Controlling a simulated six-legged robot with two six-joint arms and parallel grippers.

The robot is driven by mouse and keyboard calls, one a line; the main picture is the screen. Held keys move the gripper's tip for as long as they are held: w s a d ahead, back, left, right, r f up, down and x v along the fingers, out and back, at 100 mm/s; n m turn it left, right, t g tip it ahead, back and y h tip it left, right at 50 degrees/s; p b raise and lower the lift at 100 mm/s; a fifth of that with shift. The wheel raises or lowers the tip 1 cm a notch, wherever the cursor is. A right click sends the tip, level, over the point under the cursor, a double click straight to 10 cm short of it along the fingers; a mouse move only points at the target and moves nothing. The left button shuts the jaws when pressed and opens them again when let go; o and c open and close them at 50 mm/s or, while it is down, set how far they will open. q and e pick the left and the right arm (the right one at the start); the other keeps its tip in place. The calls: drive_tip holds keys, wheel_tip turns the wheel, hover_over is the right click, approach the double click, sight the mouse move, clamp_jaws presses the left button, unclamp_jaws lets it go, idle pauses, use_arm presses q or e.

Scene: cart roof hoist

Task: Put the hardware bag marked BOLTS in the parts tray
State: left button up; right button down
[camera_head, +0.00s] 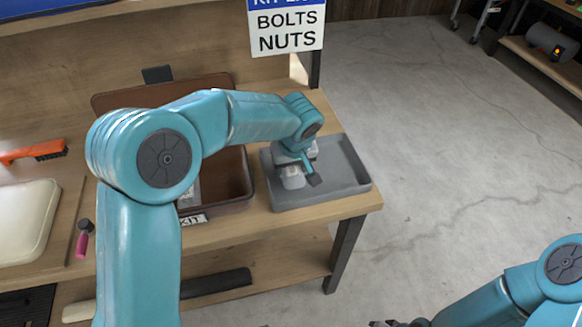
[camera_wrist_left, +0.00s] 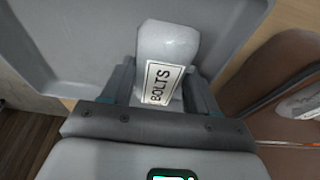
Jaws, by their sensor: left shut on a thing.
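The hardware bag marked BOLTS (camera_wrist_left: 165,62) is a pale pouch with a white label, clear in the left wrist view. In the head view the bag (camera_head: 292,178) hangs at my left gripper (camera_head: 298,163), over the grey parts tray (camera_head: 345,178). My left gripper (camera_wrist_left: 155,95) is shut on the bag, with a finger on each side. I cannot tell whether the bag touches the tray floor. The tray (camera_wrist_left: 75,40) also shows around the bag in the wrist view. My right gripper (camera_head: 388,323) is only partly in view at the bottom edge.
A brown kit case (camera_head: 238,180) stands open left of the tray, with a pale bag (camera_head: 190,194) inside. A sign (camera_head: 288,30) reads BOLTS, NUTS. An orange-handled brush (camera_head: 35,152) and a cream pad (camera_head: 25,220) lie at left. Open floor is on the right.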

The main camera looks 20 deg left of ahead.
use_arm(q)
drive_tip(key=shift+f, duration=0.3)
drive_tip(key=shift+r, duration=0.1)
drive_tip(key=shift+f+b, duration=0.25)
drive_tip(key=shift+b, duration=0.05)
drive_tip(key=o, duration=1.1)
drive_tip(key=shift+r, duration=0.1)
